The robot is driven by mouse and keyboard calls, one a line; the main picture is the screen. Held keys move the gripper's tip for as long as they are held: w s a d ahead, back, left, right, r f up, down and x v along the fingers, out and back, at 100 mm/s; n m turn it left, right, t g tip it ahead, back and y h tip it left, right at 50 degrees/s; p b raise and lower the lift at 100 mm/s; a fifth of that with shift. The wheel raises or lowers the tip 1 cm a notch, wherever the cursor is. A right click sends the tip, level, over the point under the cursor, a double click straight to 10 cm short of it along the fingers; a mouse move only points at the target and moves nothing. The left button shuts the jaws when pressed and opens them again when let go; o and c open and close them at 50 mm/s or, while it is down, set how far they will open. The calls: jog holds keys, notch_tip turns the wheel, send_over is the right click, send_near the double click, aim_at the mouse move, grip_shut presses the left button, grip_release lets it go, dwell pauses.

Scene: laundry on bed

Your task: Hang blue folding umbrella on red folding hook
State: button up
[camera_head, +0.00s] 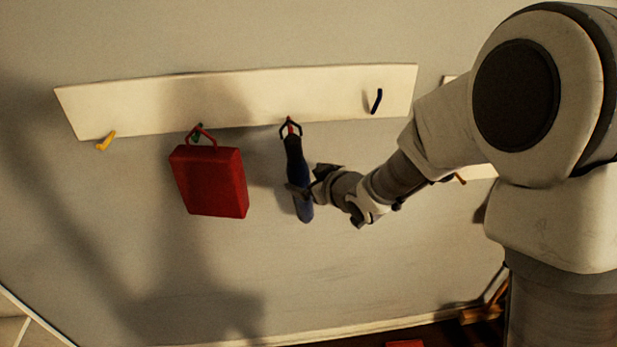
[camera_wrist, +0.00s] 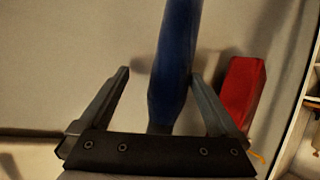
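The blue folding umbrella (camera_head: 303,207) hangs upright against the wall board, black handle at the top. Its dark strap loop is at the red hook (camera_head: 289,121) and appears to be around it. In the wrist view, the umbrella's blue body (camera_wrist: 173,65) passes between the fingers of my gripper (camera_wrist: 160,75).
A red box-shaped bag (camera_head: 210,181) hangs left of the umbrella on a green hook (camera_head: 196,137); it also shows in the wrist view (camera_wrist: 240,88). The board (camera_head: 240,98) also carries a yellow hook (camera_head: 105,141) and a black hook (camera_head: 376,101). The wall below is clear.

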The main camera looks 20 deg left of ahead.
jog(key=shift+d, duration=0.1)
jog(key=p+v, duration=0.2)
jog(key=v, duration=1.5)
jog(key=w+d+r+m+t+h, duration=0.1)
jog(key=d+r+m+h, duration=0.25)
jog(key=d, duration=0.55)
jog(key=d+r+m+t+h, duration=0.15)
jog(key=d+m+h, duration=0.3)
jog(key=d, duration=0.45)
jog(key=s+d+r+m+g+h, duration=0.1)
jog(key=s+d+m+g, duration=0.1)
jog(key=s, duration=0.5)
jog(key=s+d+r+m+g, duration=0.1)
jog(key=s+d+m+g, duration=0.1)
jog(key=s, duration=0.6)
jog(key=shift+d+m+g+h, duration=0.4)
jog(key=shift+d+g, duration=0.05)
jog(key=shift+d, duration=0.5)
jog(key=shift+r, duration=0.1)
